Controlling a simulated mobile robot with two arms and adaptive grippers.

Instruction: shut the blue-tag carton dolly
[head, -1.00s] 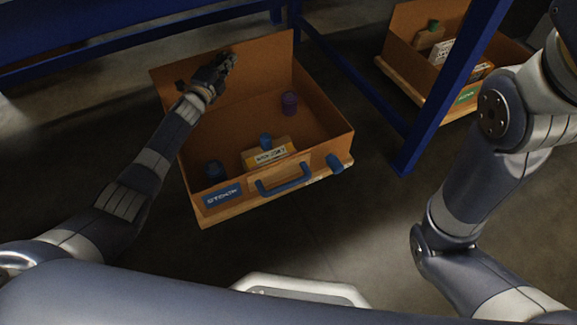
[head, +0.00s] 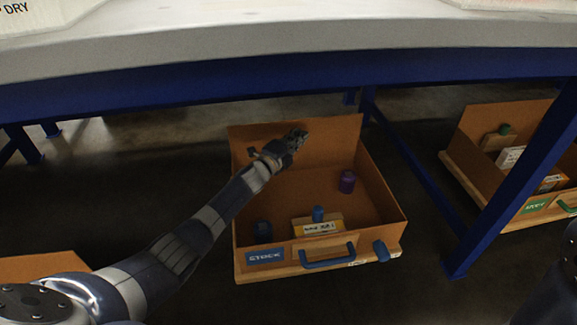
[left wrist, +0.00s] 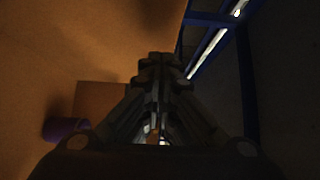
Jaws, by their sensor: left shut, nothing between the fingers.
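The blue-tag carton dolly (head: 378,230) stands on the floor below the bench. Its blue STOCK tag (head: 265,257) and blue handle (head: 328,257) are on the front. The back flap (head: 338,136) stands up and the carton is open at the top. My left gripper (head: 297,137) is shut and empty, over the carton's rear in front of the flap. I cannot tell if it touches the flap. In the left wrist view its closed fingers (left wrist: 158,65) show beside an orange-brown carton surface (left wrist: 80,40). My right gripper is out of view.
Inside the carton are a purple container (head: 347,181), a dark blue one (head: 262,230) and a yellow labelled box (head: 318,226). A green-tag carton dolly (head: 465,150) stands right, behind a blue bench leg (head: 510,190). The white benchtop (head: 290,35) spans above.

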